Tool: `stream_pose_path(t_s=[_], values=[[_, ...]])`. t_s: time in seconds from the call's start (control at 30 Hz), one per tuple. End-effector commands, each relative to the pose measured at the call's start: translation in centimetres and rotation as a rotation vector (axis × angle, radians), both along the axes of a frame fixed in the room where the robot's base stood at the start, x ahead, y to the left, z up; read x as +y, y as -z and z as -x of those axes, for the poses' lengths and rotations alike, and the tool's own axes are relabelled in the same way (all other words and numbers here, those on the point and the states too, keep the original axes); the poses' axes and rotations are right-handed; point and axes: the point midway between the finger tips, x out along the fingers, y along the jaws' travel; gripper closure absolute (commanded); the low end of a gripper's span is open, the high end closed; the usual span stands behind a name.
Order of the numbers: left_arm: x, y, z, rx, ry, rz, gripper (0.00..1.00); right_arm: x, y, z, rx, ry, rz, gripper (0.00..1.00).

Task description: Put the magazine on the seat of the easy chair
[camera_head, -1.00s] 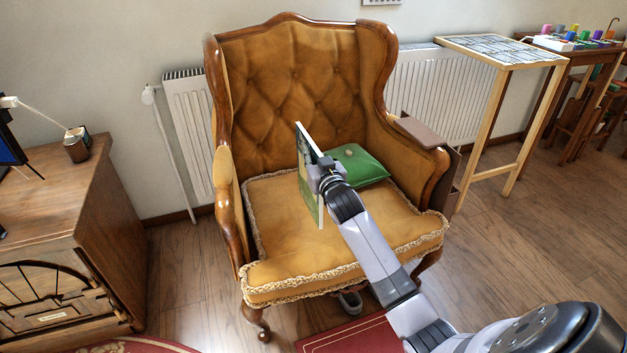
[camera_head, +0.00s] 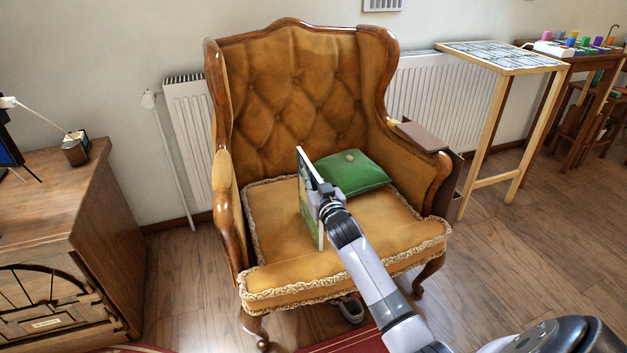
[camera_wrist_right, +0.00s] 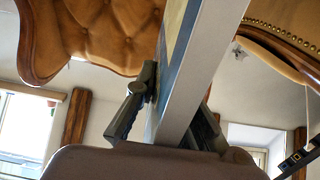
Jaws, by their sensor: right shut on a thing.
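The magazine (camera_head: 307,190) is a thin upright item with a pale edge and a greenish cover. My right gripper (camera_head: 326,200) is shut on it and holds it on edge over the seat (camera_head: 285,262) of the easy chair (camera_head: 290,95). Whether its lower edge touches the seat cannot be told. In the right wrist view the magazine (camera_wrist_right: 200,75) stands between the two fingers of the gripper (camera_wrist_right: 172,118). The chair is mustard-coloured, with a tufted back and wooden trim. My left gripper is not in view.
A green cushion (camera_head: 352,173) lies on the seat behind the magazine. A brown box-like tray (camera_head: 422,137) sits on the right armrest. A wooden cabinet (camera_head: 110,235) stands at left, a tall table (camera_head: 500,55) at right. The seat's front and left are clear.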

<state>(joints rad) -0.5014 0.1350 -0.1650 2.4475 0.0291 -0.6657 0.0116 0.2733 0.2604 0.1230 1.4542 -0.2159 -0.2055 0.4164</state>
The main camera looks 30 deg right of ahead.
Motion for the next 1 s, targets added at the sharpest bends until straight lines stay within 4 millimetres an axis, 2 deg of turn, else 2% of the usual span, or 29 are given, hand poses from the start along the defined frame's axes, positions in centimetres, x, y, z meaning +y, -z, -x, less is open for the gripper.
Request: stream_pose_path(t_s=[0.17, 0.27, 0.3, 0.57, 0.93, 1.0], values=[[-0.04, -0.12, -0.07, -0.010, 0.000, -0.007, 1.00, 0.01, 0.00, -0.02, -0.002, 0.000, 0.000, 1.00], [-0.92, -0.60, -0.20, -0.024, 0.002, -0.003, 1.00, 0.01, 0.15, -0.02, -0.002, 0.000, 0.000, 1.00], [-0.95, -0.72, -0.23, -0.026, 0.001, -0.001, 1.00, 0.00, 0.21, -0.01, 0.000, 0.000, 0.000, 0.88], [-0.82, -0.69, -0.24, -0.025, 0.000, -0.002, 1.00, 0.01, 0.20, -0.01, 0.000, 0.000, 0.000, 0.71], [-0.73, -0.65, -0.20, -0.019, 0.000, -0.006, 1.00, 0.00, -0.05, -0.01, -0.001, 0.000, 0.000, 0.70], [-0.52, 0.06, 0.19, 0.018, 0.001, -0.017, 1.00, 0.10, -0.10, 0.30, 0.001, -0.001, 0.000, 0.70]])
